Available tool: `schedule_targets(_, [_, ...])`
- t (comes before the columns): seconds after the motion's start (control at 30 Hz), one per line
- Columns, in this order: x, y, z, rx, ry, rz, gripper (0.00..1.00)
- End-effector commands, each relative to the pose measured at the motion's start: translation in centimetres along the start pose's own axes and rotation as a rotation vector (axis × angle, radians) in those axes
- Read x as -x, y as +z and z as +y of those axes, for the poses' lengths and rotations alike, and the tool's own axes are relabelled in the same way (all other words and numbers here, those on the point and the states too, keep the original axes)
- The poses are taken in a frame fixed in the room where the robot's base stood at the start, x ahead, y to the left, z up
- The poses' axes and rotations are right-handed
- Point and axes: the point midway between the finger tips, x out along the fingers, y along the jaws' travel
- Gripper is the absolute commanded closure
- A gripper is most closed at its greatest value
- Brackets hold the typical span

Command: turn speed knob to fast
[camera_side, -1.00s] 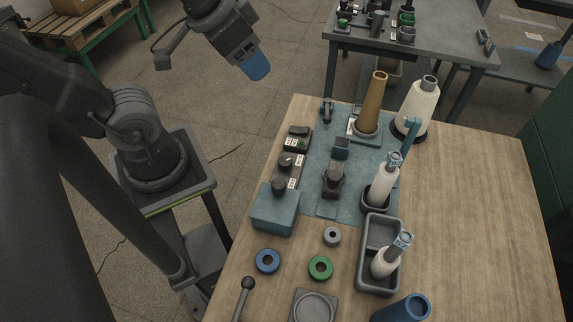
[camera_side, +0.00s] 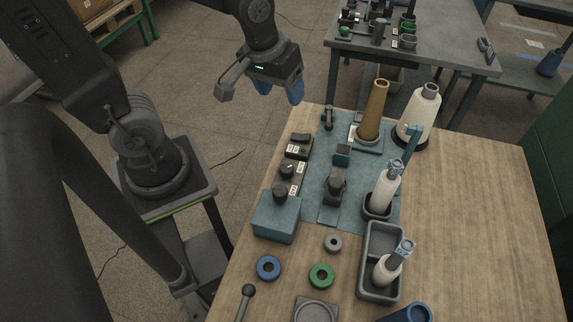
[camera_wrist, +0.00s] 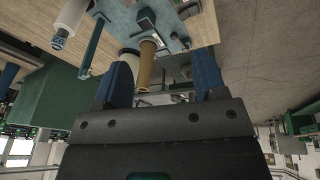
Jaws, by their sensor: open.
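Two dark round knobs, the farther one (camera_side: 288,170) and the nearer one (camera_side: 280,191), stand on a narrow grey control strip along the table's left edge, with small white labels beside them. The labels are too small to read, so I cannot tell which is the speed knob or its setting. My gripper (camera_side: 280,91) is open and empty, above and beyond the table's far left corner, clear of the knobs. The wrist view shows its two blue fingers (camera_wrist: 162,78) spread apart.
A rocker switch (camera_side: 300,139) and a blue-grey box (camera_side: 275,222) flank the knobs. A tan cone (camera_side: 373,112), a cream cone (camera_side: 416,115) and a teal post (camera_side: 411,142) stand to the right. Blue (camera_side: 268,267) and green (camera_side: 321,275) rings lie in front.

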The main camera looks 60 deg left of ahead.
Motion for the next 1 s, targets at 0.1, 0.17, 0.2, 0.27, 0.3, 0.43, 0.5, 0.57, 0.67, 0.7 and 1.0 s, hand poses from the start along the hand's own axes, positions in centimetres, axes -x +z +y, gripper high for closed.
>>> schedule_targets(0.1, [-4.4,-0.4,-0.3,0.184,-0.054,-0.087,0.35])
schedule_targets(0.17, [-6.4,-0.5,-0.6,0.271,-0.079,-0.117,0.35])
schedule_targets(0.2, [-7.6,-0.5,-0.8,0.325,-0.096,-0.135,0.35])
schedule_targets(0.27, [-9.2,-0.3,-1.0,0.397,-0.120,-0.158,0.35])
schedule_targets(0.3, [-10.2,-0.2,-1.2,0.438,-0.135,-0.171,0.35])
schedule_targets(0.43, [-12.2,0.2,-1.6,0.530,-0.166,-0.196,0.35])
schedule_targets(0.5, [-12.7,0.3,-1.7,0.555,-0.175,-0.201,0.35])
schedule_targets(0.57, [-13.1,0.4,-1.8,0.566,-0.179,-0.204,0.35])
schedule_targets(0.67, [-13.8,0.6,-1.9,0.568,-0.181,-0.205,0.35])
schedule_targets(0.7, [-14.2,0.7,-1.9,0.568,-0.181,-0.206,0.35])
schedule_targets(1.0, [-19.1,1.9,-2.5,0.565,-0.182,-0.208,0.35])
